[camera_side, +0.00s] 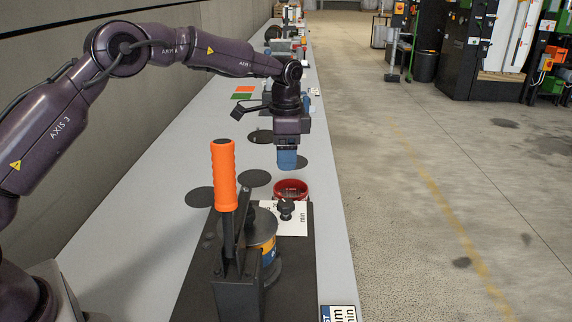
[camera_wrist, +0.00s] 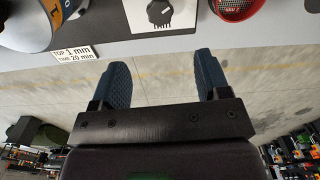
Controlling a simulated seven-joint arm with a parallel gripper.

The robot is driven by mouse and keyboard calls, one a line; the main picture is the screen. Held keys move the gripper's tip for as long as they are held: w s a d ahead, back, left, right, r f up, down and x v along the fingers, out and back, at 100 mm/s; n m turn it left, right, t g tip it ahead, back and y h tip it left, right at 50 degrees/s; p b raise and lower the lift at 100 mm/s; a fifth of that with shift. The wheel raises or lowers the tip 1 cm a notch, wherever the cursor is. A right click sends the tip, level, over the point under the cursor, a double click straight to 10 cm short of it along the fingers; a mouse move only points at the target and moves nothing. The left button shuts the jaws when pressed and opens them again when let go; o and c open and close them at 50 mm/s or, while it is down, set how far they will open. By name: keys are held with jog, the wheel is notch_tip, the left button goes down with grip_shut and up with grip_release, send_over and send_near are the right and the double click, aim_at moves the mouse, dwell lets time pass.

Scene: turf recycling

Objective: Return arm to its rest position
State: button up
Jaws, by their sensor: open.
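My gripper (camera_side: 287,159) hangs pointing down above the grey bench, just behind the red round dish in the side view. In the wrist view its two blue ridged fingers (camera_wrist: 161,84) stand wide apart with nothing between them. The arm reaches out from the left and bends down at the wrist. The fingers look apart from the dish and from the bench top, though the exact height is hard to tell.
A press with an orange handle (camera_side: 224,175) stands in front on a dark plate. Near it are a red dish (camera_side: 291,190), a black knob (camera_side: 286,208) and a label card (camera_side: 338,313). Dark discs (camera_side: 255,178) lie on the bench. Open floor (camera_side: 440,190) lies right.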

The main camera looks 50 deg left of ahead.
dwell(0.3)
jog(key=s+r+n+t, duration=0.2)
jog(key=s+r, duration=0.2)
jog(key=s, duration=0.7)
jog(key=s+d+r+n+t, duration=0.1)
jog(key=s+r+n, duration=0.2)
jog(key=s, duration=0.8)
jog(key=s+d+r+n+t, duration=0.1)
jog(key=s+r, duration=0.5)
jog(key=s, duration=0.6)
jog(key=shift+d+r+n+t, duration=0.15)
jog(key=shift+r+n+t, duration=0.2)
jog(key=shift+n+t, duration=0.6)
